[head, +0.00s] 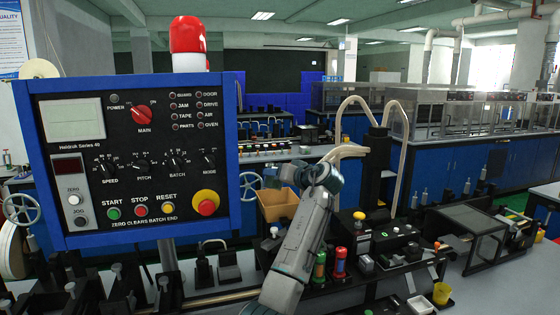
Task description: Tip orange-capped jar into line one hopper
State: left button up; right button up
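I cannot pick out a jar with a clearly orange cap. Two small upright cylinders, one red (340,264) and one green (320,267), stand on the bench just right of my grey arm, too small to identify surely. An open tan bin (278,206) sits behind the arm; I cannot tell whether it is the line one hopper. My arm, apparently the left, rises from the bottom edge, and its wrist bends left above the bin. Its gripper (271,178) is small and dark there, and its fingers cannot be made out. My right gripper is not in view.
A large blue control panel (130,225) with a red beacon (188,36) blocks the left side. Black machinery with a tall post (377,165) and pale hoses stands right of the arm. A yellow cup (441,293) and a clear-sided box (470,232) are at the right.

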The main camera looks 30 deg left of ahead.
pick_arm(q)
jog(key=m+p, duration=0.1)
jog(key=p, duration=0.1)
jog(key=f+m+g+h+p, duration=0.1)
jog(key=p, duration=0.2)
jog(key=m+g+p, duration=0.1)
jog(key=p, duration=0.1)
jog(key=shift+s+f+m+p, duration=0.3)
jog(key=shift+f+p, duration=0.1)
jog(key=m+g+p, duration=0.2)
jog(key=p, duration=0.3)
jog(key=shift+r+h, duration=0.1)
jog(key=shift+h, duration=0.3)
jog(key=shift+m+g+p, duration=0.5)
jog(key=shift+p, duration=0.4)
jog(key=shift+f, duration=0.25)
dwell(1.7)
